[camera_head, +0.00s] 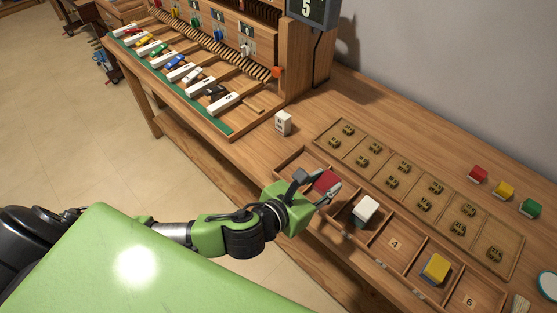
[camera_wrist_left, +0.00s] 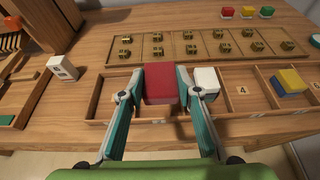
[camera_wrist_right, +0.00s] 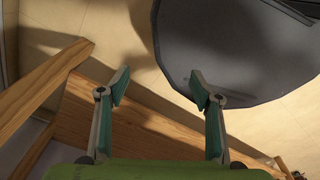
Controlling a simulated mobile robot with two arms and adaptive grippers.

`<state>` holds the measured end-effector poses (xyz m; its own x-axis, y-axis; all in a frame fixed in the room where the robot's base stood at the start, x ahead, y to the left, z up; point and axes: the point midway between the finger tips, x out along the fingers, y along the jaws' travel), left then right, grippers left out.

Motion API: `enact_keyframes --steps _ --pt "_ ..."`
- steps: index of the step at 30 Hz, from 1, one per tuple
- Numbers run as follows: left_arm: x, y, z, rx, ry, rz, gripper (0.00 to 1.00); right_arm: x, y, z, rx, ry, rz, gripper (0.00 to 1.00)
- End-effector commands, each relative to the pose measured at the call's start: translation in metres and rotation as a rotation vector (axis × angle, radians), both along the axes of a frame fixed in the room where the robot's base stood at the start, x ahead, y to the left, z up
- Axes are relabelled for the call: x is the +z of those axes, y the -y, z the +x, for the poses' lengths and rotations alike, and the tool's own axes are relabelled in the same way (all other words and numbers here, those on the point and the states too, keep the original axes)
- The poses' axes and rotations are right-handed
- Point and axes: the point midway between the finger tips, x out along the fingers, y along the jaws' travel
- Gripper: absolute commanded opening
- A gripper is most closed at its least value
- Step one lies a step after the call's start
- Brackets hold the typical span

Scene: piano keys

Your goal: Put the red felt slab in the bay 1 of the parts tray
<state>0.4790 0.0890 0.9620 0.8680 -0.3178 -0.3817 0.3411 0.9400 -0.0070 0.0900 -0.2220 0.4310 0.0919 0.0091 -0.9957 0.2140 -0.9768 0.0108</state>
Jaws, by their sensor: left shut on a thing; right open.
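My left gripper (camera_head: 318,189) is shut on the red felt slab (camera_head: 327,181). In the left wrist view the red slab (camera_wrist_left: 160,83) sits between the two fingertips (camera_wrist_left: 160,92), over the near part of the parts tray. The parts tray (camera_head: 391,271) is a long wooden box with a row of bays on the bench. Its leftmost bay (camera_wrist_left: 115,98) looks empty in the left wrist view, just left of the slab. Bays marked 4 (camera_head: 394,244) and 6 (camera_head: 469,302) are empty. My right gripper (camera_wrist_right: 155,92) is open and empty, away from the tray.
A white block (camera_head: 366,208) and a yellow-and-blue block (camera_head: 435,269) lie in other bays. Behind the tray is a board (camera_head: 418,180) with several brass pieces. A white numbered block (camera_head: 283,123) stands left of it. Red, yellow and green blocks (camera_head: 504,190) stand at the back.

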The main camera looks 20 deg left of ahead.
Motion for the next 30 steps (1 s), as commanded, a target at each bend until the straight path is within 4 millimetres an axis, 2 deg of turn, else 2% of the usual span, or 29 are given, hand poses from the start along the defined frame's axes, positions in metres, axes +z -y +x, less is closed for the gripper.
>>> enact_keyframes --steps 5,14,18,24,28,30 --pt "-0.008 -0.011 0.014 0.002 0.0 0.006 0.17 0.003 0.007 0.0 -0.004 0.001 -0.008 0.59" --pt "-0.04 -0.062 0.068 0.005 0.0 0.005 0.17 0.013 0.021 0.0 -0.004 -0.001 -0.024 0.59" --pt "-0.07 -0.075 0.084 0.004 -0.003 0.0 0.17 0.009 0.021 0.0 -0.002 -0.001 -0.024 0.59" --pt "-0.092 -0.088 0.098 0.001 0.0 -0.001 0.17 0.008 0.013 0.0 0.0 -0.002 -0.015 0.59" --pt "-0.1 -0.092 0.102 0.001 -0.001 0.0 0.17 0.007 0.006 -0.001 -0.001 -0.001 -0.007 0.59" --pt "-0.111 -0.093 0.103 0.003 -0.004 -0.003 0.17 0.007 0.004 -0.001 -0.001 -0.002 -0.004 0.59"
